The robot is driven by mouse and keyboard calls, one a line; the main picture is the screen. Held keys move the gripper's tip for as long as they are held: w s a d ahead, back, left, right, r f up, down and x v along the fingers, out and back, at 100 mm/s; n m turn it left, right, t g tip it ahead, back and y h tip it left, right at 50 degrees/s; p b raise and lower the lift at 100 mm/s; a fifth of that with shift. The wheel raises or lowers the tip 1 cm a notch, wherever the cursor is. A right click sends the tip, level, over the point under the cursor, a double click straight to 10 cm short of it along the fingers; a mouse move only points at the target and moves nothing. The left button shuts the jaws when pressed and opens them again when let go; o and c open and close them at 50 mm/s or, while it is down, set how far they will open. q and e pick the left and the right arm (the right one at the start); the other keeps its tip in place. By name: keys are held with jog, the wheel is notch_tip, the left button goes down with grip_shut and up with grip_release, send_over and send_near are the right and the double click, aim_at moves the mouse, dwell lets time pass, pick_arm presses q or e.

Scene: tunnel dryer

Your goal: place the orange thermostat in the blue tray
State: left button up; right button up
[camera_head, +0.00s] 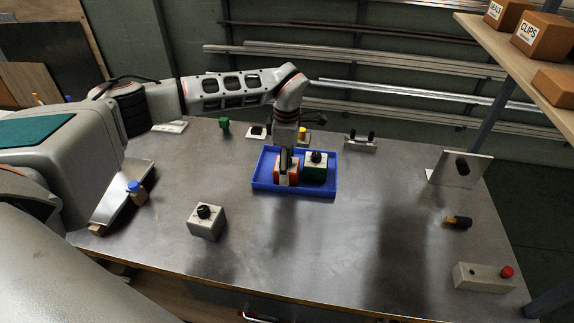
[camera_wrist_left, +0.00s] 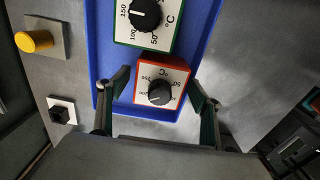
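The orange thermostat (camera_head: 293,175) stands upright inside the blue tray (camera_head: 320,192), in its left part, with its white dial face up. In the left wrist view the orange thermostat (camera_wrist_left: 160,85) lies between the fingers of my left gripper (camera_wrist_left: 160,80). The fingers stand one on each side, with a narrow gap visible at the left one. My left gripper (camera_head: 284,160) points down over the tray in the head view and partly hides the thermostat. My right gripper is not in view.
A green thermostat (camera_head: 316,170) stands in the tray beside the orange one, to its right. A grey box with a black knob (camera_head: 206,222) stands front left of the tray. A yellow-button block (camera_head: 303,134) and a black-knobbed plate (camera_head: 257,132) are behind it.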

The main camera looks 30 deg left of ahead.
pick_arm(q)
notch_tip(320, 180, up, 12)
jog(key=shift+r+b, duration=0.15)
jog(key=shift+b, duration=0.5)
dwell(0.3)
